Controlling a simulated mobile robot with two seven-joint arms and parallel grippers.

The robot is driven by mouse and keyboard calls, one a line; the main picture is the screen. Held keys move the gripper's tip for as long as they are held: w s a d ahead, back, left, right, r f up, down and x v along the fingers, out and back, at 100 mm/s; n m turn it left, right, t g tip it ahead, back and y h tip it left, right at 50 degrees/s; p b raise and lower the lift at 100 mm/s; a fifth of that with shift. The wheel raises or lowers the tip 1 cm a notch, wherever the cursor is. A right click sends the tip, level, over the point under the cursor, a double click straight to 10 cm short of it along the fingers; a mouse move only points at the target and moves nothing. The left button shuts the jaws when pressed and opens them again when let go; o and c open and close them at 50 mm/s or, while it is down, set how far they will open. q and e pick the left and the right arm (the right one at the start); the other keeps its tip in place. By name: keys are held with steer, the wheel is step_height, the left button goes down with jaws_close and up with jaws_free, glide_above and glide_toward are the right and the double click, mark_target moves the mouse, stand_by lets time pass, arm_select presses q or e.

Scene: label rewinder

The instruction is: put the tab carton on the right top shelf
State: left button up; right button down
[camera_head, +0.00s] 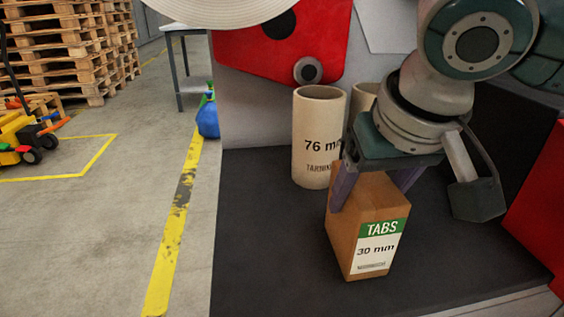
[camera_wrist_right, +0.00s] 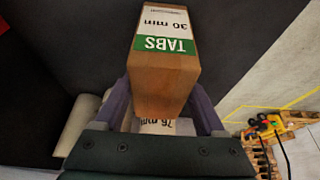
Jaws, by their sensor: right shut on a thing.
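The tab carton (camera_head: 366,232) is a brown box with a green and white label reading "TABS 30 mm". My right gripper (camera_head: 374,190) comes down from above, with its two purple fingers on either side of the carton's upper part, and is shut on it. The carton is slightly tilted in the picture, over the dark mat; I cannot tell whether its base touches the mat. In the right wrist view the carton (camera_wrist_right: 166,75) sits between the fingers (camera_wrist_right: 160,105). My left gripper is not in view. No shelf can be made out.
A cardboard core (camera_head: 318,140) marked "76 mm" stands just behind the carton, with another core (camera_head: 362,100) partly hidden beside it. The dark mat (camera_head: 265,240) is bare at left. A red machine part (camera_head: 285,50) is behind; a red panel (camera_head: 540,205) bounds the right.

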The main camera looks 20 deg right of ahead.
steer(key=shift+f, duration=0.1)
jaws_free()
steer(key=shift+f, duration=0.1)
steer(key=shift+w, duration=0.1)
